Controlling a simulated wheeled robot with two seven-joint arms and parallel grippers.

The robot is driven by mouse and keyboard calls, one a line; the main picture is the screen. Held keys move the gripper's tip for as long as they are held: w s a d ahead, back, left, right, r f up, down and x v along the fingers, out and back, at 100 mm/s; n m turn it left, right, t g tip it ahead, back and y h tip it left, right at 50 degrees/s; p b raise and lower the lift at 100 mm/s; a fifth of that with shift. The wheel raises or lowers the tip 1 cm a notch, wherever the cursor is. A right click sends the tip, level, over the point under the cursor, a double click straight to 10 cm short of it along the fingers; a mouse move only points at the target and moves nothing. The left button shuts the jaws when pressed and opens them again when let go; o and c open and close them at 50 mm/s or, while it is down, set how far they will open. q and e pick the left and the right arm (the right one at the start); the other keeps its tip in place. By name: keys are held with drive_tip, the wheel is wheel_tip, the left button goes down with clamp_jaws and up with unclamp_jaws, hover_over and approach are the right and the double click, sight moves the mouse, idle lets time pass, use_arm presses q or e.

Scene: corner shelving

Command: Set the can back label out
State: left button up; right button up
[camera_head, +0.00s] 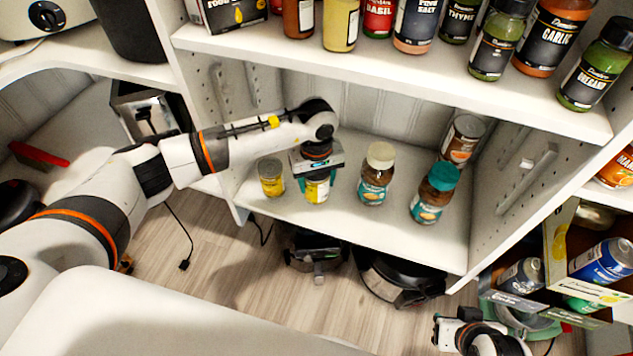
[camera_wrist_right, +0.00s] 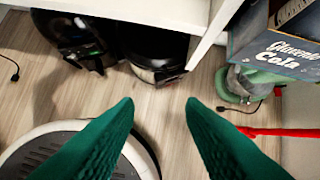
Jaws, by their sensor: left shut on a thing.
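A small can with a yellow and white label (camera_head: 317,192) stands upright on the middle shelf, near its front edge. My left gripper (camera_head: 317,179) reaches down over it from above, with its teal fingers shut on the can's upper part. The gripper hides the can's top, and the label is too small to read. My right gripper (camera_head: 466,331) is low at the front right, away from the shelf. In the right wrist view, its green fingers (camera_wrist_right: 159,106) are apart with nothing between them.
A similar yellow can (camera_head: 270,178) stands just left of the held one. Right of it are a cream-lidded jar (camera_head: 376,175), a teal-lidded jar (camera_head: 435,194) and a dark-labelled container (camera_head: 463,139) by the side wall.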

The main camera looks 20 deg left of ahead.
sight(316, 191)
use_arm(q)
drive_tip(key=shift+f+b, duration=0.4)
drive_tip(key=shift+f, duration=0.15)
drive_tip(key=shift+n, duration=0.3)
drive_tip(key=shift+f+b, duration=0.4)
drive_tip(key=shift+f, duration=0.2)
drive_tip(key=shift+f+b, duration=0.4)
drive_tip(key=shift+f, duration=0.65)
use_arm(e)
drive_tip(key=w+a+r+t+y, duration=0.1)
drive_tip(key=w+a+r+t, duration=0.1)
drive_tip(key=w+r+t, duration=0.3)
drive_tip(key=shift+w+a+r+t+y, duration=0.35)
drive_tip(key=shift+w+r, duration=0.35)
drive_tip(key=shift+r, duration=0.75)
use_arm(q)
drive_tip(key=shift+f, duration=0.1)
use_arm(e)
drive_tip(key=shift+w+r, duration=0.1)
drive_tip(key=shift+t, duration=0.25)
